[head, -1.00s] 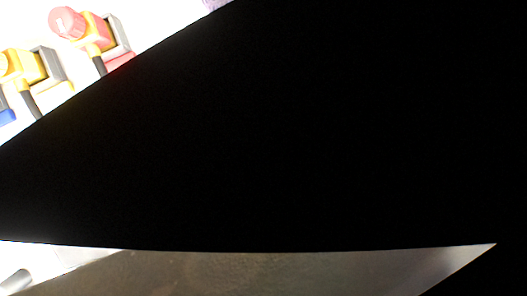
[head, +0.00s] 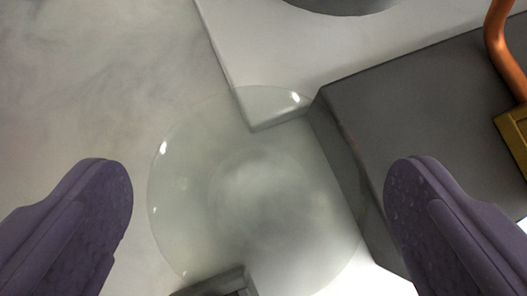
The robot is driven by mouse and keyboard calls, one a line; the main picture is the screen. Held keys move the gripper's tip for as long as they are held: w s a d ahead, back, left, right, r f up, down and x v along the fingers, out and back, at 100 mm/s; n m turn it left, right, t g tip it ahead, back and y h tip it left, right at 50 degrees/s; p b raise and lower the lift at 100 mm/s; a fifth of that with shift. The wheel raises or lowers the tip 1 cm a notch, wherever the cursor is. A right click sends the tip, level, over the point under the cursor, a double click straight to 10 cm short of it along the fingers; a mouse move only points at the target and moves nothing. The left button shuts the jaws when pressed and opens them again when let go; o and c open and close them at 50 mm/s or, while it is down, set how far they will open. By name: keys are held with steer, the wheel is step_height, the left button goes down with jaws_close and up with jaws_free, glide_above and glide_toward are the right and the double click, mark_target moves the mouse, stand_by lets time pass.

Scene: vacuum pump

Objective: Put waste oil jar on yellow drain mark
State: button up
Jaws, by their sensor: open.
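A clear, round, see-through vessel (head: 260,200), which looks like a glass jar seen from above, sits in the middle of the head view. I cannot tell for sure that it is the waste oil jar; no label or oil shows. My gripper (head: 258,172) is open, with one purple finger on the left and one on the right of the vessel. A gap shows on the left side; on the right the finger is close to the vessel's rim in the picture, and I cannot tell the depth. No yellow drain mark is in view.
A dark grey block (head: 430,120) stands right of the vessel, close to its edge. An orange pipe (head: 500,50) and a brass fitting (head: 515,135) are at the far right. A pale grey plate (head: 270,50) lies behind. The mottled grey surface (head: 90,80) at left is clear.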

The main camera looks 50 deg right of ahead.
steer(key=shift+r, duration=0.15)
steer(key=c, duration=1.7)
